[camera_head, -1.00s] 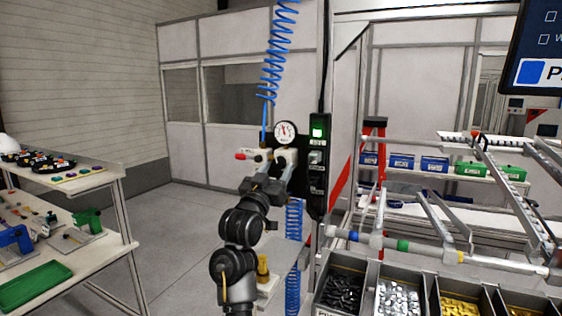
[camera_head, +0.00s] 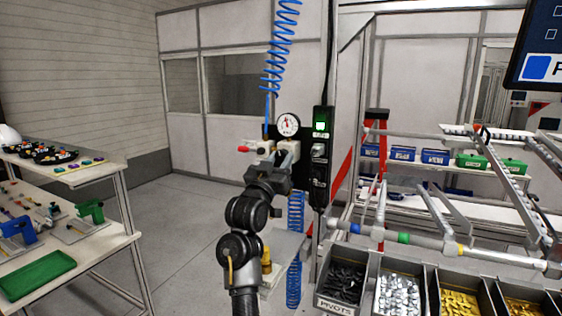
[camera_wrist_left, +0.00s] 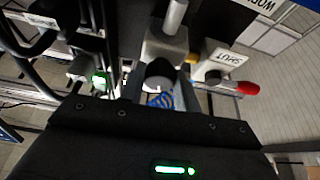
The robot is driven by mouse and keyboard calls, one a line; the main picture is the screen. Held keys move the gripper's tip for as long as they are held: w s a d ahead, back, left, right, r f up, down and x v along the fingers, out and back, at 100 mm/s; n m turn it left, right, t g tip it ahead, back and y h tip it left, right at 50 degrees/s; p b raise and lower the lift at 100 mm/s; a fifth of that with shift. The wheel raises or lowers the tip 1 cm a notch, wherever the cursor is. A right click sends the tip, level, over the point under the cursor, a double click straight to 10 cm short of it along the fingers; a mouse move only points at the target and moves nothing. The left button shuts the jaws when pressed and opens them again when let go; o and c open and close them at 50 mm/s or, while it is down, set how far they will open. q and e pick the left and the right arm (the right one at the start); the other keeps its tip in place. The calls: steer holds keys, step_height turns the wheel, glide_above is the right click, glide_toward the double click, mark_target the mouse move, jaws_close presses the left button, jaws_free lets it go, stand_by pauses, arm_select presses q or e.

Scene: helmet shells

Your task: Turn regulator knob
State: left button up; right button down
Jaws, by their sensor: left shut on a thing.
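The pressure regulator stands at the centre of the head view, with a round white gauge (camera_head: 288,125) on top. Its pale body (camera_wrist_left: 165,42) shows in the wrist view, with the dark regulator knob (camera_wrist_left: 158,76) below it. My left gripper (camera_head: 279,168) is at the regulator, under the gauge, and its arm hides part of it. In the wrist view the gripper (camera_wrist_left: 159,90) is shut on the knob; the fingertips are hard to make out. A red-handled valve (camera_head: 243,149) marked SHUT sits beside the regulator. My right gripper is not in view.
A black control box (camera_head: 319,158) with a green light stands close right of the regulator. A blue coiled hose (camera_head: 279,62) hangs above. Parts bins (camera_head: 345,282) stand at lower right. A bench (camera_head: 95,252) is at left, with clear floor between.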

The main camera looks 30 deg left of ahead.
arm_select(q)
steer(key=shift+m, duration=0.4)
steer(key=shift+a+m+h, duration=0.1)
steer(key=shift+m+h, duration=0.7)
steer(key=shift+m, duration=0.1)
steer(key=shift+m+h, duration=0.6)
steer(key=shift+m, duration=0.6)
steer(key=m+h, duration=0.1)
steer(key=m, duration=0.2)
steer(key=m+g+h, duration=0.1)
steer(key=m+h, duration=0.1)
steer(key=m, duration=0.2)
steer(key=shift+a+r+g+p, duration=0.2)
steer(key=shift+g+p, duration=0.1)
steer(key=shift+p, duration=0.1)
steer(key=shift+m, duration=0.3)
steer(key=o, duration=1)
steer(key=shift+h, duration=0.3)
